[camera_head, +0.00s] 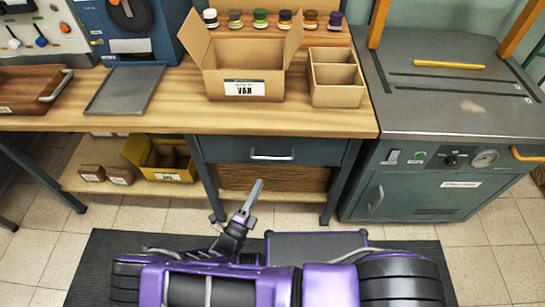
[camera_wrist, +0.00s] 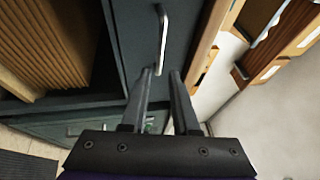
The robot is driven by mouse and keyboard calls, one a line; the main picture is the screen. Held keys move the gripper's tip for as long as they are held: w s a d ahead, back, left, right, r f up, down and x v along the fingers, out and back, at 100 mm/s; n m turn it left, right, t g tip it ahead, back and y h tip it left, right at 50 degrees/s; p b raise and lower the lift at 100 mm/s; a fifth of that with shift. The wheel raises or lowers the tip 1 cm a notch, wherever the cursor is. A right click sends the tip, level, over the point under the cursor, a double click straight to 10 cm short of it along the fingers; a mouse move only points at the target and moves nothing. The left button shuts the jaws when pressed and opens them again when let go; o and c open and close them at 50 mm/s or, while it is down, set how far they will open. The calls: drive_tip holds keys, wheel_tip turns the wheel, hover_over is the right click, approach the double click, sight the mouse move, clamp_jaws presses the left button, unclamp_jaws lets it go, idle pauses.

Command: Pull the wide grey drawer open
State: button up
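The wide grey drawer (camera_head: 225,149) sits under the wooden workbench top in the head view, its front flush with the frame. Its pale bar handle (camera_head: 272,156) is at the middle of the front. The drawer front (camera_wrist: 182,25) and handle (camera_wrist: 163,35) also show in the wrist view, turned on their side. My gripper (camera_head: 257,186) is in front of and below the handle in the head view. In the wrist view my gripper (camera_wrist: 162,73) is open and empty, its two fingers apart. The handle's near end appears between the fingertips; I cannot tell whether they touch it.
The workbench (camera_head: 150,122) carries an open carton (camera_head: 225,85), a divided box (camera_head: 337,95), a grey tray (camera_head: 125,90) and several jars. A yellow bin (camera_head: 150,172) stands on the lower shelf. A grey-green machine cabinet (camera_head: 440,190) stands close at the right.

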sight(273, 157)
drive_tip(key=x, duration=1.1)
drive_tip(key=shift+w+d, duration=0.15)
drive_tip(key=shift+w, duration=0.15)
drive_tip(key=shift+c, duration=0.2)
clamp_jaws()
idle(0.7)
